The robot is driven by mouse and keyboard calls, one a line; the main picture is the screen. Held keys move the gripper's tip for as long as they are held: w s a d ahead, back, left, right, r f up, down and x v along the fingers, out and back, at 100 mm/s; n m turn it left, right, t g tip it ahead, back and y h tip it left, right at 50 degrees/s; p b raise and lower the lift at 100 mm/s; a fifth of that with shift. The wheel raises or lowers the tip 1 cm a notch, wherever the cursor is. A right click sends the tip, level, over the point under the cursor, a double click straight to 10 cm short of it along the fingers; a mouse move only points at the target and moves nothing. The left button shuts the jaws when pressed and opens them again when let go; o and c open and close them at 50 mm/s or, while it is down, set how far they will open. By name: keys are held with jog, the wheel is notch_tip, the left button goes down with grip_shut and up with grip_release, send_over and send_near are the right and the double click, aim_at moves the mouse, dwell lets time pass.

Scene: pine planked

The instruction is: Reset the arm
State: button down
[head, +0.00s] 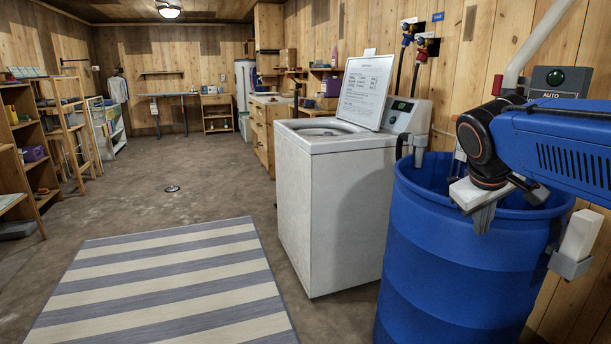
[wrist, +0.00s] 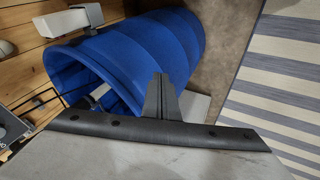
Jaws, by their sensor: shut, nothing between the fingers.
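My blue arm (head: 565,145) reaches in from the right edge of the head view. Its dark wrist joint (head: 478,140) hangs over the rim of a blue barrel (head: 450,270). My gripper (head: 482,220) points down at the barrel's near rim, with its grey fingers together and nothing between them. In the wrist view the closed fingers (wrist: 161,98) stand in front of the barrel (wrist: 145,55), which looks tilted there. I cannot tell whether the fingers touch the barrel.
A white top-loading washer (head: 335,205) with a paper sign (head: 367,92) stands left of the barrel. A striped rug (head: 165,290) lies on the floor in front. A plank wall with a control box marked AUTO (head: 553,82) is behind. The floor (head: 205,170) beyond the rug is mostly clear.

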jog(key=s+a+f+m+y, duration=0.1)
jog(key=s+a+f, duration=0.3)
jog(key=s+f, duration=0.4)
jog(key=s+a+f+m+y, duration=0.1)
jog(key=s+a+f+y, duration=0.2)
jog(key=s+f, duration=0.6)
jog(key=shift+s+a+m, duration=0.2)
jog(key=shift+a+m, duration=0.1)
jog(key=shift+a, duration=0.25)
